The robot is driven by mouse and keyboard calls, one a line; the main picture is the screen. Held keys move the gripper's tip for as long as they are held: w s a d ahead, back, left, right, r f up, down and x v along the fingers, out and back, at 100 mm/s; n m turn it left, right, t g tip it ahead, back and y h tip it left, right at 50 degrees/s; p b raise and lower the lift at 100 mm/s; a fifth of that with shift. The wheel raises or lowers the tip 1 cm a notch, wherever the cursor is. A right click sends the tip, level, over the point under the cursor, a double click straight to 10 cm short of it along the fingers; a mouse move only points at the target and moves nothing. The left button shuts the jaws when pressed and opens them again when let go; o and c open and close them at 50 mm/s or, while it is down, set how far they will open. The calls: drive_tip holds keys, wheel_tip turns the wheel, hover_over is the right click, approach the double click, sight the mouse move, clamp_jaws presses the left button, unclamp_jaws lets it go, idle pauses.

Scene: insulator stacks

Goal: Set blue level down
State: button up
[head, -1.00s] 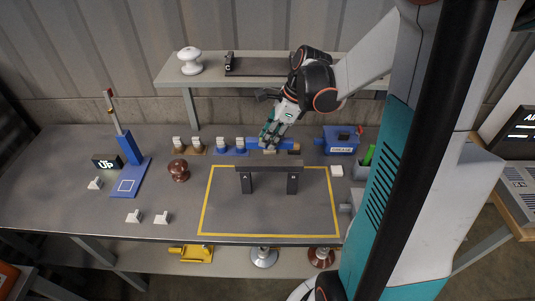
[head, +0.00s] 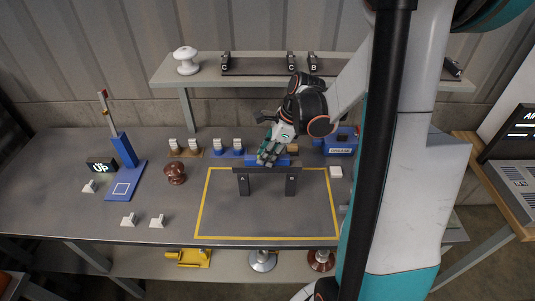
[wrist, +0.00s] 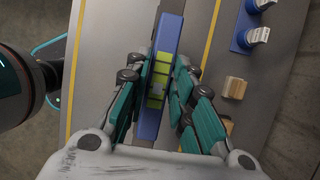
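The blue level (wrist: 160,75) is a long blue bar with yellow-green windows, running lengthwise in the wrist view. In the head view the blue level (head: 284,162) shows at the back edge of a dark crossbar (head: 262,170) on two posts marked A and B. My gripper (wrist: 157,75) has its teal fingers on both sides of the level, shut on its middle. In the head view my gripper (head: 268,158) is over the crossbar and hides part of the level. I cannot tell whether the level touches the crossbar.
A yellow outline (head: 200,205) surrounds the posts, with clear table in front. Blue cups with white tops (head: 238,147), a brown insulator (head: 175,173) and a blue box (head: 341,145) stand nearby. Two wooden blocks (wrist: 234,88) lie beside the level. A shelf (head: 205,82) stands behind.

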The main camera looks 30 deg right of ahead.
drive_tip(key=shift+o, duration=1.1)
drive_tip(key=shift+r, duration=0.1)
drive_tip(key=p+v, duration=0.3)
drive_tip(key=v, duration=0.9)
